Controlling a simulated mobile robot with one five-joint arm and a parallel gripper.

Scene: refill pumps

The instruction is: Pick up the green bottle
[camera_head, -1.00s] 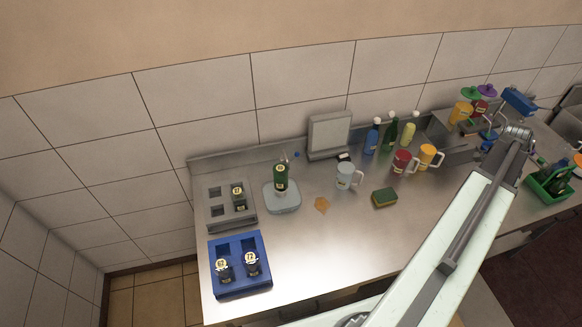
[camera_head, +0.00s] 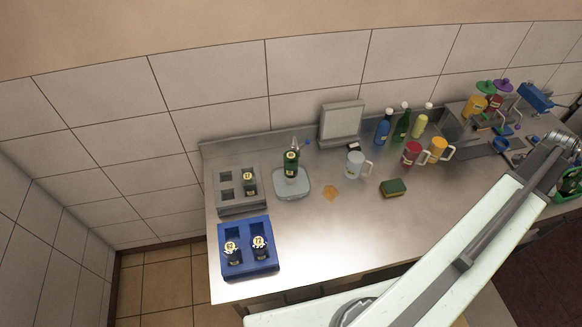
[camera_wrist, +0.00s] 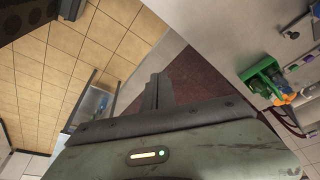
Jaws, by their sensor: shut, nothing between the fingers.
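A dark green bottle with a white cap (camera_head: 402,126) stands upright at the back of the metal counter, between a blue bottle (camera_head: 383,130) and a yellow bottle (camera_head: 420,125). Another green bottle with a round label (camera_head: 291,166) stands on a pale scale-like base (camera_head: 292,187) further left. My gripper (camera_wrist: 158,92) shows in the wrist view with its fingers together and empty, over a dark red floor area. In the head view my arm reaches to the right edge, far right of both green bottles; the fingertips are not clear there.
A blue holder (camera_head: 263,267) and a grey holder (camera_head: 242,208) hold dark bottles at the left. Mugs, including a red one (camera_head: 412,154), and a sponge (camera_head: 393,188) stand in front of the back bottles. A green crate (camera_wrist: 262,72) shows in the wrist view.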

